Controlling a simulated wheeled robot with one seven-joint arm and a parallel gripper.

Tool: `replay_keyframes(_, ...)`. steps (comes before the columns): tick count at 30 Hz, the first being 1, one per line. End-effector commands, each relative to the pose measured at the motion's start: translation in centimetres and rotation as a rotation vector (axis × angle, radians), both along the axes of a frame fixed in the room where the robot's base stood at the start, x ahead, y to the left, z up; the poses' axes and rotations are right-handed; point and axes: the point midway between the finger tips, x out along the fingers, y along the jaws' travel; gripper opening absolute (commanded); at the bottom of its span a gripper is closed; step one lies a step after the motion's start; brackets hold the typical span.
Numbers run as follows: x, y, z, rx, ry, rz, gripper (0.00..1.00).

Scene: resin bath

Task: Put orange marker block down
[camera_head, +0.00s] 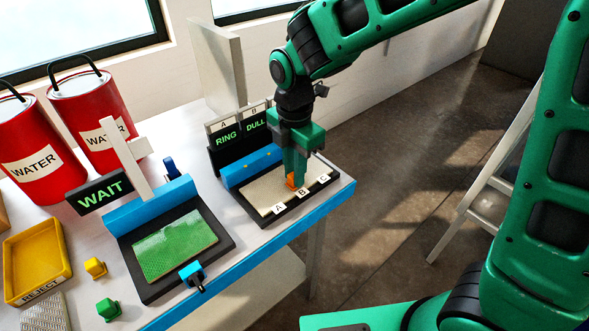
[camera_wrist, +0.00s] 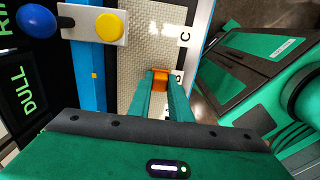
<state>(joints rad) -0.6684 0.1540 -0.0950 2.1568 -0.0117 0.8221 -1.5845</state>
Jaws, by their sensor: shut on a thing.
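My gripper (camera_head: 296,178) is shut on the orange marker block (camera_head: 291,181), low over the light textured pad of the A/B/C tray (camera_head: 263,211), near the B label. In the wrist view, the block (camera_wrist: 160,79) sits between the two fingertips (camera_wrist: 158,84), over the pad (camera_wrist: 150,40) close to its labelled edge. The fingers hide part of the block. I cannot tell whether the block touches the pad.
Behind the tray stand RING (camera_head: 227,138) and DULL (camera_head: 256,124) signs. To the left are a green bath panel (camera_head: 175,247), a WAIT sign (camera_head: 98,192), yellow (camera_head: 95,267) and green (camera_head: 107,308) blocks, a yellow REJECT tray (camera_head: 37,258) and red WATER buckets (camera_head: 90,112). The table's blue edge is close by.

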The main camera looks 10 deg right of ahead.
Motion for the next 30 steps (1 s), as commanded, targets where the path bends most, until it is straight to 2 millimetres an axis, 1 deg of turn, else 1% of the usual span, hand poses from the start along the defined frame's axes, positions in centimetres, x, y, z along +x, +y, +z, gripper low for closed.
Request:
replay_keyframes(9,0.0,0.0,-0.2,0.001,-0.001,-0.001,0.0)
replay_keyframes(10,0.0,0.0,-0.2,0.001,-0.001,-0.001,0.23)
replay_keyframes(12,0.0,0.0,-0.2,0.001,-0.001,-0.001,0.36)
replay_keyframes(20,0.1,0.0,-0.1,0.001,-0.001,-0.001,0.36)
replay_keyframes(23,0.1,0.0,0.2,0.001,-0.002,-0.002,0.36)
replay_keyframes(26,0.2,-0.1,1.2,0.004,-0.004,-0.003,0.36)
replay_keyframes(29,0.2,-0.1,2.8,0.004,-0.004,-0.004,0.36)
replay_keyframes(30,0.2,-0.1,3.7,0.005,-0.005,-0.004,0.36)
